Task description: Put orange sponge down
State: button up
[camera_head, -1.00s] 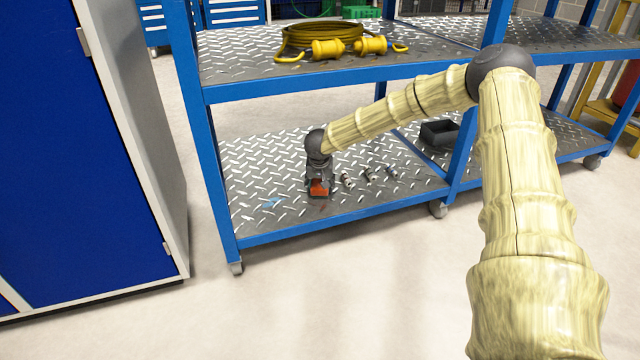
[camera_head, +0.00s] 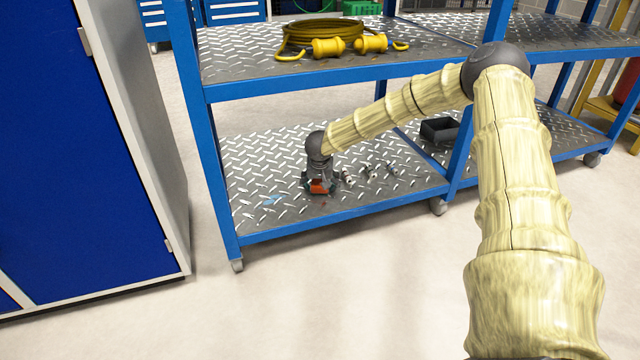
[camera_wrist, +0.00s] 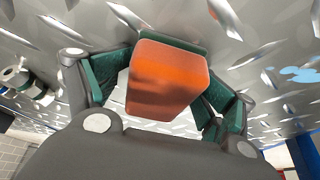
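The orange sponge (camera_head: 319,187) is at the lower shelf (camera_head: 270,222) of the blue rack, near its front edge. In the wrist view the orange sponge (camera_wrist: 167,82) sits between the green-padded fingers, with a green strip along its far side. My gripper (camera_head: 319,184) is low over the shelf with its fingers spread to either side of the sponge. Bright gaps show between sponge and pads in the wrist view, so my gripper (camera_wrist: 165,95) looks open around it. The sponge's underside contact with the shelf is hard to see.
Several small metal fittings (camera_head: 371,171) lie just right of my gripper. A black bin (camera_head: 439,130) stands farther right. A yellow cable (camera_head: 320,30) lies on the upper shelf. A blue cabinet (camera_head: 85,150) stands left. The lower shelf's left part is clear apart from a light blue mark.

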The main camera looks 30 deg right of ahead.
jog(key=shift+b, duration=0.45)
jog(key=shift+r+b, duration=0.4)
jog(key=shift+b, duration=0.1)
jog(key=shift+p+v, duration=0.9)
jog(key=shift+v, duration=0.1)
jog(key=shift+p+v, duration=2.15)
jog(key=shift+v, duration=0.8)
